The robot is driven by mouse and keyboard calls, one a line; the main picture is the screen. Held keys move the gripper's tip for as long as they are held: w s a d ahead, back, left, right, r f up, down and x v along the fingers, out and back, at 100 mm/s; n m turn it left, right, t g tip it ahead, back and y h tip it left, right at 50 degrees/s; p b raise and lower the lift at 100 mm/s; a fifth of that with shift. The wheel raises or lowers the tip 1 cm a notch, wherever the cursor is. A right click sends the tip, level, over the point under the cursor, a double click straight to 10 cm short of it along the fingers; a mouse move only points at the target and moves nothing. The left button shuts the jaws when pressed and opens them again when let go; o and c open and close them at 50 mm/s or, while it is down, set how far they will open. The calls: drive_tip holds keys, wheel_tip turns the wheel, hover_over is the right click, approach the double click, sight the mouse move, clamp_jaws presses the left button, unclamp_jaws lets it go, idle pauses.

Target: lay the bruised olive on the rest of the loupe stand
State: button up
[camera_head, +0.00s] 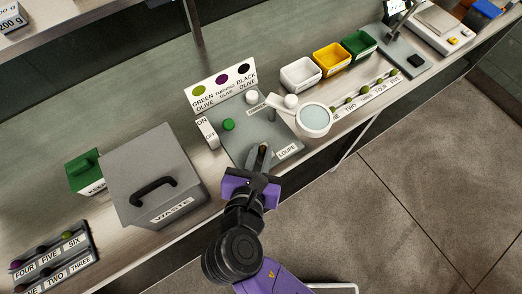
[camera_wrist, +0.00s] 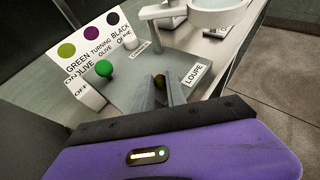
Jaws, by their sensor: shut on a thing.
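My gripper (camera_head: 261,158) is purple and dark, with its fingers over the grey base plate (camera_head: 238,150) near the LOUPE label. It is shut on a small dark olive, brownish green, which shows between the fingertips in the wrist view (camera_wrist: 159,82). Any bruise on it is too small to make out. The loupe (camera_head: 314,119), a round lens in a white ring, stands to the right of my gripper. Its ring shows at the top of the wrist view (camera_wrist: 212,12). I cannot make out the rest of the stand clearly.
A green knob (camera_head: 228,124) and an ON/OFF switch (camera_head: 207,133) are left of my gripper. The colour chart (camera_head: 222,88) stands behind. White, yellow and green bins (camera_head: 332,58) and a numbered olive row (camera_head: 365,96) lie right. The grey WASTE box (camera_head: 155,175) stands left.

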drive_tip(key=o, duration=0.8)
drive_tip(key=shift+f, duration=0.1)
drive_tip(key=shift+o, duration=0.2)
drive_tip(key=v, duration=0.8)
